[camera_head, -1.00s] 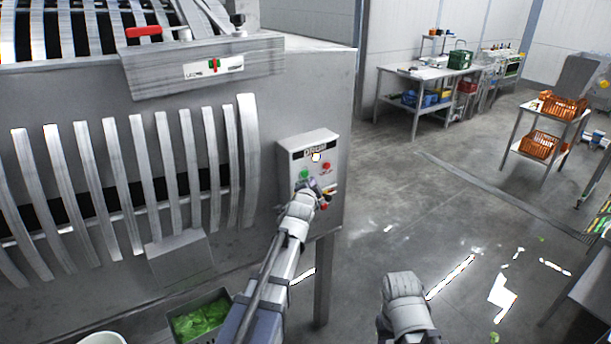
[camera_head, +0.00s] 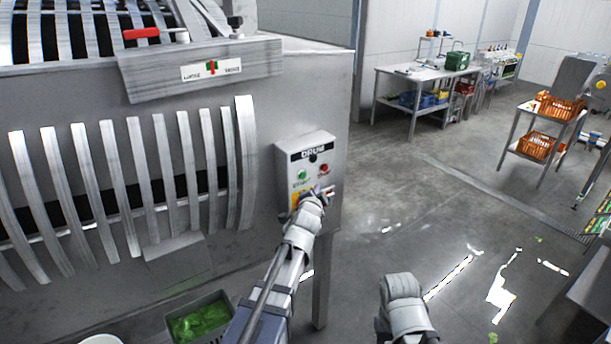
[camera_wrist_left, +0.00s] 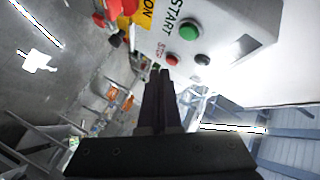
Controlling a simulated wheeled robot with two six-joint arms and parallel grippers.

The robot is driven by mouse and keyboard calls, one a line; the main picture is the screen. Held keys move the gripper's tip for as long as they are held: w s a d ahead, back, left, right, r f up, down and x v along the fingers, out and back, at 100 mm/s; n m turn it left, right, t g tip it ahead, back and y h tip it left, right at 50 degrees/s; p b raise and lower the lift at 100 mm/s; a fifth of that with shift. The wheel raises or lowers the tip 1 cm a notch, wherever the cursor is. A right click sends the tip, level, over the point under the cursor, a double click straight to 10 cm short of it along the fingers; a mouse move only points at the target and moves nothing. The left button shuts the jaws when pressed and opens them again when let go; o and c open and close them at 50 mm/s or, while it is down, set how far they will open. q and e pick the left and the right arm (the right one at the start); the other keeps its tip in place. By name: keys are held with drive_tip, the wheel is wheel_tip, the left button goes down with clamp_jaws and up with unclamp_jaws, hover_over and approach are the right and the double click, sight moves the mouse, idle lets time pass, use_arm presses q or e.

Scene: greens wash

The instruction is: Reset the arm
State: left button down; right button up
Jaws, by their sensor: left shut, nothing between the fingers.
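The grey control box marked DRUM (camera_head: 328,150) is on the right end of the steel machine. It has a green START button (camera_head: 302,174), a red button (camera_head: 324,170) and a dark round lamp (camera_head: 313,158). The left wrist view shows the green button (camera_wrist_left: 188,30), the red STOP button (camera_wrist_left: 172,59) and the dark lamp (camera_wrist_left: 202,59). My left gripper (camera_head: 322,192) is in front of the box's lower part; its shut, empty fingers (camera_wrist_left: 160,78) appear just below the STOP button in the wrist view. Contact cannot be told. My right arm shows low in the head view, without visible fingers.
The slatted steel drum machine (camera_head: 110,95) fills the left side. A crate of greens (camera_head: 222,296) sits below it. A steel table (camera_head: 425,72) stands at the back, and a rack with orange crates (camera_head: 560,108) at the right. The floor between is open.

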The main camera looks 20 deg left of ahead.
use_arm(q)
drive_tip(key=s+d+f+n+g+h+b, duration=0.1)
drive_tip(key=s+d+f+n+g+b, duration=0.15)
drive_tip(key=s+d+f+g, duration=0.4)
drive_tip(key=s+d+f+n+g+b, duration=0.1)
drive_tip(key=s+d+f+b, duration=0.25)
drive_tip(key=s+f, duration=0.6)
drive_tip(key=s+d+f+n+g+b, duration=0.1)
drive_tip(key=s+d+f+g, duration=0.1)
drive_tip(key=s, duration=0.4)
drive_tip(key=s+d+f+g+b, duration=0.2)
drive_tip(key=s+f+g, duration=0.1)
drive_tip(key=s+f, duration=0.2)
drive_tip(key=s+d+f+n+g+b, duration=0.1)
drive_tip(key=s+d+f+g, duration=0.1)
drive_tip(key=s, duration=0.5)
wheel_tip(320, 180, down, 2)
drive_tip(key=shift+f+n+g, duration=0.1)
drive_tip(key=shift+n+g, duration=0.25)
drive_tip(key=shift+g, duration=0.1)
